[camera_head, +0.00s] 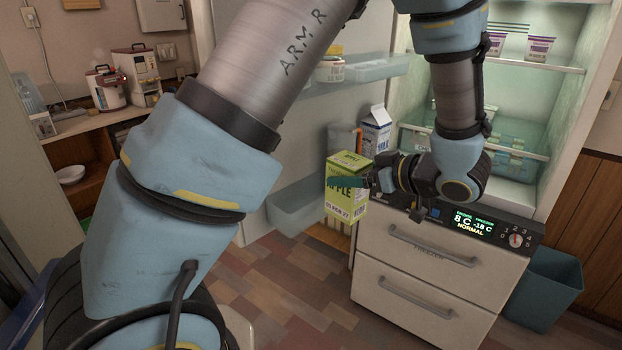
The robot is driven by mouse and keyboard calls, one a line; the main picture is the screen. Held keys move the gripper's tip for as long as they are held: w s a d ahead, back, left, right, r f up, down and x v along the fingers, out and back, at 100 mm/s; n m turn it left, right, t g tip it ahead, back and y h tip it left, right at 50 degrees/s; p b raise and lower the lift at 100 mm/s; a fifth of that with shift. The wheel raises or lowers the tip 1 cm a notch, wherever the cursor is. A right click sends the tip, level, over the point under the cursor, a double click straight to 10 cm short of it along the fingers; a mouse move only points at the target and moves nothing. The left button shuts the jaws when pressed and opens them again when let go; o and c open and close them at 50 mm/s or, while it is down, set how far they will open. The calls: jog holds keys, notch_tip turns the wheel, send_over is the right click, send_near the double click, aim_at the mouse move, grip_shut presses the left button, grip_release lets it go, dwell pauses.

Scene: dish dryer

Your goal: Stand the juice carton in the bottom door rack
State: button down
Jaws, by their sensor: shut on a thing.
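The juice carton (346,204) is a yellow-green box marked APPLE. The carton is held up in the air, nearly upright, in front of the open fridge. The bottom door rack (292,208) is a pale blue translucent bin low on the open door, left of the carton in the picture. The carton overlaps the rack's right end in the view, so that end is hidden. I cannot tell how far apart they are in depth.
A higher door rack (375,68) holds a jar (330,69). A milk carton (376,133) stands behind the juice carton. Freezer drawers (420,250) lie below my gripper. A teal bin (545,290) stands at right. The floor (255,275) below the rack is clear.

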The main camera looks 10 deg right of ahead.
jog(key=p+x, duration=0.1)
jog(key=x, duration=0.3)
jog(key=r+p+x, duration=0.1)
jog(key=p+x, duration=0.1)
jog(key=x, duration=0.3)
jog(key=p+x, duration=0.1)
jog(key=x, duration=0.4)
jog(key=shift+w+a+r+p, duration=0.15)
jog(key=shift+w+r+p, duration=0.1)
jog(key=shift+w+p, duration=0.05)
jog(key=shift+f+p, duration=0.65)
jog(key=shift+f, duration=1)
grip_release()
jog(key=shift+s, duration=0.1)
jog(key=b+v, duration=0.3)
jog(key=v, duration=0.8)
jog(key=shift+s+d+r+b, duration=0.25)
jog(key=shift+s+b, duration=0.05)
